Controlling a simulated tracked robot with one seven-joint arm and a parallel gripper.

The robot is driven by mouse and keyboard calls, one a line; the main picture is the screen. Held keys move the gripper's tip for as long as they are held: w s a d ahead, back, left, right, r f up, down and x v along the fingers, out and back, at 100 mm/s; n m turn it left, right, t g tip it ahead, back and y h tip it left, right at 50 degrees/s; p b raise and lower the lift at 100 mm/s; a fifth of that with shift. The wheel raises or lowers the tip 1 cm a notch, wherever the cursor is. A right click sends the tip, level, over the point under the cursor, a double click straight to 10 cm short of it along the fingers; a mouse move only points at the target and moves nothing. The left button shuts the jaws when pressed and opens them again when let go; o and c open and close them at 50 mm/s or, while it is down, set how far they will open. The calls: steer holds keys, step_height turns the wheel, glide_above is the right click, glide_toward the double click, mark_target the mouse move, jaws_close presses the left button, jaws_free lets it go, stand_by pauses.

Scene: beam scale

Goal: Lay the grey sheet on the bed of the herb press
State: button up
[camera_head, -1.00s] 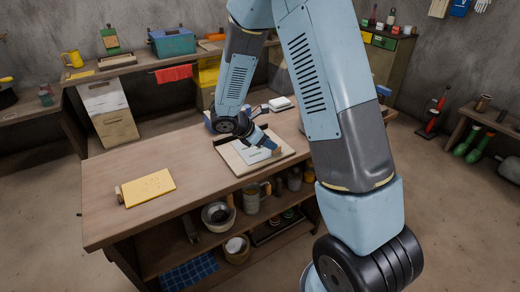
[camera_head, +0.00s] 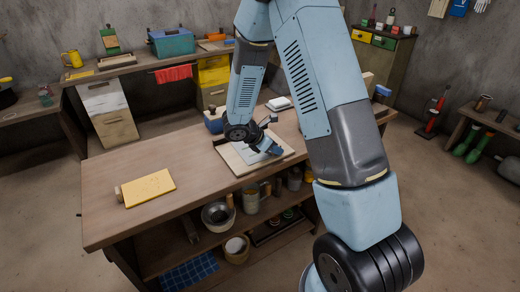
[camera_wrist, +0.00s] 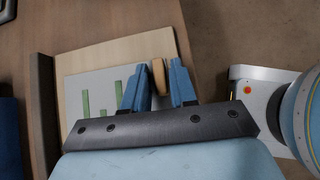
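The grey sheet (camera_wrist: 96,90), with green strips on it, lies on or just above the pale wooden bed of the press (camera_wrist: 120,50) at the middle of the bench; whether it touches is unclear. It also shows in the head view (camera_head: 247,152), partly behind my arm. A tan wooden grip (camera_wrist: 158,77) stands at the sheet's right side. My gripper (camera_wrist: 159,84) has its blue fingers on either side of this grip, almost touching it. I cannot tell whether they press on it. A dark bar (camera_wrist: 43,115) runs along the bed's left side.
A yellow sheet (camera_head: 150,187) with a wooden grip lies on the left of the bench. A blue container (camera_head: 214,124) and a white block (camera_head: 279,103) stand behind the press. Bowls and mugs fill the shelf below. The bench between yellow sheet and press is clear.

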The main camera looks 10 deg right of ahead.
jaws_close()
stand_by(0.3)
steer(key=shift+r, duration=0.6)
steer(key=s+r, duration=1.1)
steer(key=s, duration=0.2)
steer(key=shift+s+a+r, duration=0.25)
steer(key=shift+a, duration=0.1)
